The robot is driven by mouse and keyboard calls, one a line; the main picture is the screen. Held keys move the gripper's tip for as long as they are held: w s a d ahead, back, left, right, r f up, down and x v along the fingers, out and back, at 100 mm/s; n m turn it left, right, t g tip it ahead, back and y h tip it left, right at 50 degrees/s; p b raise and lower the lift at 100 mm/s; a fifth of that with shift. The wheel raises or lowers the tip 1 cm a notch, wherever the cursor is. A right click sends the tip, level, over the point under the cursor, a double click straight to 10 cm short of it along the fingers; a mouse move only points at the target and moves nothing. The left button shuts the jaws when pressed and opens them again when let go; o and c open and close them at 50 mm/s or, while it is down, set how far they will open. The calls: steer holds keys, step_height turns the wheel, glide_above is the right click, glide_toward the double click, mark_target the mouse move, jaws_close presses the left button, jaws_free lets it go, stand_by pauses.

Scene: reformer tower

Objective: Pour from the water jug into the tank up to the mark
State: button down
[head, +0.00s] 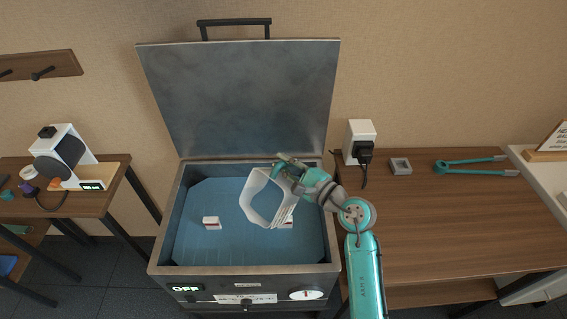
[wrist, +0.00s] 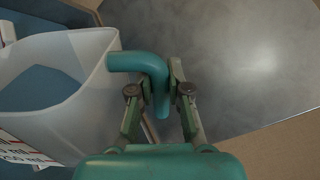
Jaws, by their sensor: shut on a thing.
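The water jug (head: 262,207), pale and translucent, is above the open tank (head: 164,230), tilted with its mouth towards the head camera. My gripper (head: 287,170) is at the jug's upper right, shut on its teal handle (wrist: 138,62). In the wrist view, my gripper (wrist: 158,95) has a finger on each side of the handle, and the jug wall (wrist: 75,125) shows printed volume marks. Blue shows through the jug; I cannot tell whether it is water inside. The tank holds a blue surface, with small red-and-white marks (head: 211,223). No falling stream is visible.
The tank's metal lid (head: 245,100) stands raised behind. The tank front has an OFF display (head: 186,288) and a dial (head: 306,294). The right table (head: 450,220) holds a small grey tray (head: 400,166) and teal tongs (head: 475,165); its front is clear. Another table (head: 105,195) stands left.

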steer(key=shift+w+d+f+m, duration=0.55)
steer(key=shift+w+d+m, duration=0.15)
steer(key=shift+m, duration=0.2)
step_height(320, 180, down, 11)
steer(key=w+d+m, duration=0.1)
steer(key=d+m, duration=0.1)
steer(key=m, duration=0.7)
steer(key=shift+w+r, duration=0.15)
steer(key=shift+w, duration=0.2)
steer(key=shift+s, duration=0.15)
